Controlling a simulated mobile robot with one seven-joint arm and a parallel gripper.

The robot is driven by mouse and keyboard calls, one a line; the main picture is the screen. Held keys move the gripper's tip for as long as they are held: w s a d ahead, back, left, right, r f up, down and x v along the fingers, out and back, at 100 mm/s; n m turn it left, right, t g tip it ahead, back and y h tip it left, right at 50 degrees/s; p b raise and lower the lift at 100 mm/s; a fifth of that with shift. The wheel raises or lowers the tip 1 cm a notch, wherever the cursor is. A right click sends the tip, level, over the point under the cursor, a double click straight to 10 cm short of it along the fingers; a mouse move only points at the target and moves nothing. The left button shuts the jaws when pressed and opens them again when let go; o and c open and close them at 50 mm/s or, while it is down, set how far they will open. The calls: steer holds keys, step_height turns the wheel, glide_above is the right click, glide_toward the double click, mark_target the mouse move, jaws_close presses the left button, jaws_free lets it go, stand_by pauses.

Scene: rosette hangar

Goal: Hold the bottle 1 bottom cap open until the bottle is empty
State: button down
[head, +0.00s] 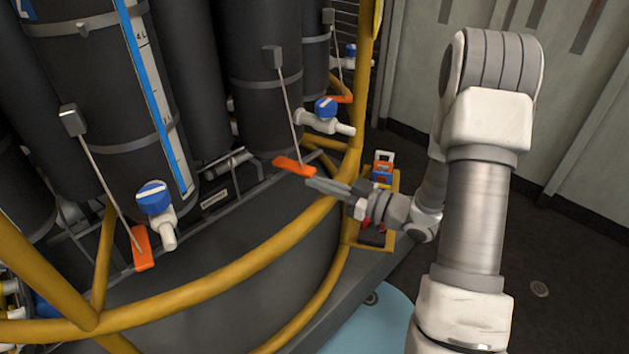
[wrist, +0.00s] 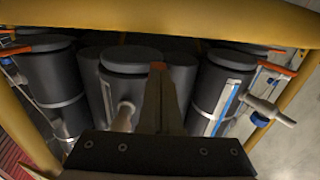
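The bottles are tall black cylinders with grey bands. The bottle nearest my gripper (head: 262,90) stands at the centre of the head view; I cannot read a number on it. A thin rod runs down from its side bracket to an orange tab (head: 294,166) near its bottom. My gripper (head: 312,182) is just at the right end of this tab, its fingers close together. I cannot tell whether they touch it. In the wrist view my fingers (wrist: 160,100) meet in a narrow wedge, with a small orange patch at the tip. The bottle's cap and contents are hidden.
A yellow tubular rail (head: 250,240) curves in front of the bottles. A left bottle (head: 110,100) has a blue-handled valve (head: 155,200) and an orange tab (head: 141,248). Another blue-handled valve (head: 325,112) is behind my gripper. Dark floor (head: 480,250) is open at right.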

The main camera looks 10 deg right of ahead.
steer(key=v, duration=0.9)
stand_by(0.4)
stand_by(0.4)
